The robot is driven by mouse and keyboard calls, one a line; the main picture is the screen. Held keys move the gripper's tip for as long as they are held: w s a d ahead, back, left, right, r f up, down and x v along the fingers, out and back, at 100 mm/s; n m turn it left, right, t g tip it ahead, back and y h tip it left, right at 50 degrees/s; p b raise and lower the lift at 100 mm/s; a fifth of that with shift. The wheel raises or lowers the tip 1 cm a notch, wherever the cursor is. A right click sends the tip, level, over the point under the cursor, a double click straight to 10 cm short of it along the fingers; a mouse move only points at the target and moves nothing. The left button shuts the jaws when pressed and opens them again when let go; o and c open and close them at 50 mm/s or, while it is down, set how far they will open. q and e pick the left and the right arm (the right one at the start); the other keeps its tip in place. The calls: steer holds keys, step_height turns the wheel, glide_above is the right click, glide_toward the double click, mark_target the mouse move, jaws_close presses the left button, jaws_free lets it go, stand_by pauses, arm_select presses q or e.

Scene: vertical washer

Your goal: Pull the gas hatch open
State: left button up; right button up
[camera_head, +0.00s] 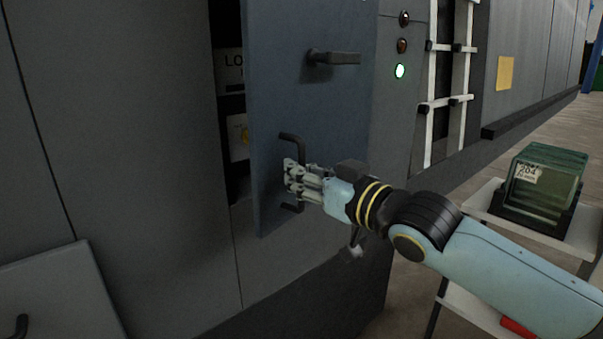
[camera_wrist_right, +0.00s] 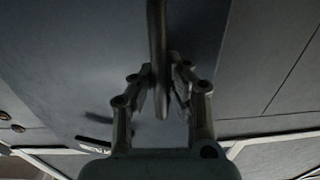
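The gas hatch (camera_head: 285,90) is a blue-grey panel standing ajar, its left edge out from the dark opening in the grey cabinet. It has an upper handle (camera_head: 333,58) and a lower dark bar handle (camera_head: 293,137). My right gripper (camera_head: 291,174) is at the lower handle, covering its middle. In the right wrist view, the handle bar (camera_wrist_right: 157,30) runs between the two fingers (camera_wrist_right: 160,78), which look closed around it. My left gripper is out of view.
Labelled items (camera_head: 229,72) show inside the opening. A grey panel (camera_head: 55,295) with a handle is at lower left.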

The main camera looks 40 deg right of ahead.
jaws_close()
